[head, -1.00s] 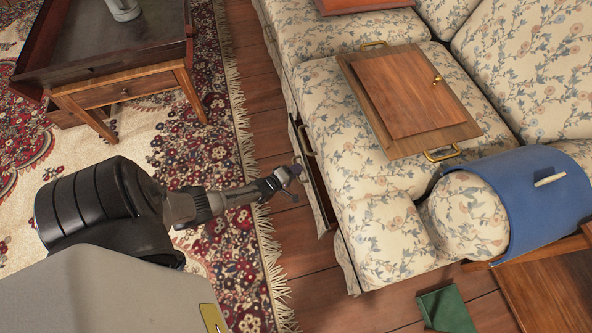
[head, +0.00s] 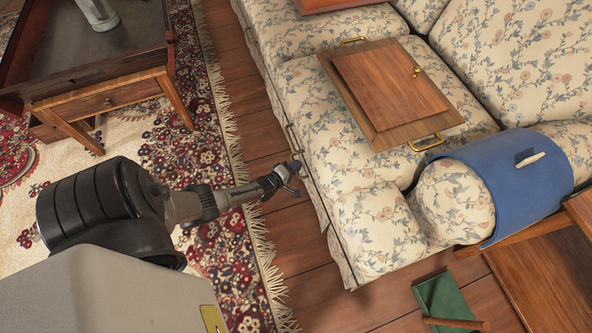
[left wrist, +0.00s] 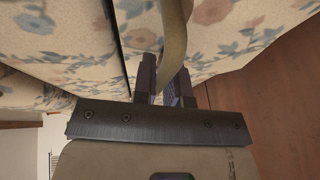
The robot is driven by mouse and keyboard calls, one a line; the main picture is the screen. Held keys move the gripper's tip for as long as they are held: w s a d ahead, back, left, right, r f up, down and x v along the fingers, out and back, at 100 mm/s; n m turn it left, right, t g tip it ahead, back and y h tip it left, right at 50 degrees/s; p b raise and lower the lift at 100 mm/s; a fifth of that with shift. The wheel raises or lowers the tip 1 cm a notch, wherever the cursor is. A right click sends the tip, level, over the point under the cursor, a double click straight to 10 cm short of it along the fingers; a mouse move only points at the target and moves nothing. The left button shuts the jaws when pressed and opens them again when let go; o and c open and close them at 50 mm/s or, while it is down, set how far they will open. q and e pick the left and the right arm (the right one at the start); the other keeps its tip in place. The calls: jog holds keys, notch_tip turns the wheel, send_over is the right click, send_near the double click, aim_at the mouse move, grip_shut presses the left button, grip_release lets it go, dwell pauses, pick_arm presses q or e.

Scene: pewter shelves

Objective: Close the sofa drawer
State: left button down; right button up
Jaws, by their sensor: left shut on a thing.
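The floral sofa (head: 330,140) stands at the middle and right of the head view. Its drawer (head: 313,192) is in the low front side, and in the head view its front looks almost level with the sofa's side. My left gripper (head: 287,171) is at the drawer's curved handle (head: 293,138). In the left wrist view the two fingers (left wrist: 166,82) are shut on the handle (left wrist: 174,35), which runs between them. A narrow dark gap (left wrist: 118,45) shows there between floral surfaces. My right gripper is not in view.
A wooden tray (head: 385,95) with brass handles lies on the seat. A blue cover (head: 515,185) drapes the sofa arm. A wooden table (head: 95,85) stands at left on the patterned rug (head: 215,245). A green book (head: 447,303) lies on the floor. A strip of bare floor runs beside the sofa.

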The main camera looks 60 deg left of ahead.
pick_arm(q)
jog(key=c, duration=1.2)
grip_release()
jog(key=shift+w, duration=0.15)
jog(key=shift+s+d+r, duration=0.1)
jog(key=shift+s+r, duration=0.05)
jog(key=shift+s, duration=0.15)
jog(key=shift+p+v, duration=3.15)
jog(key=shift+v, duration=3.6)
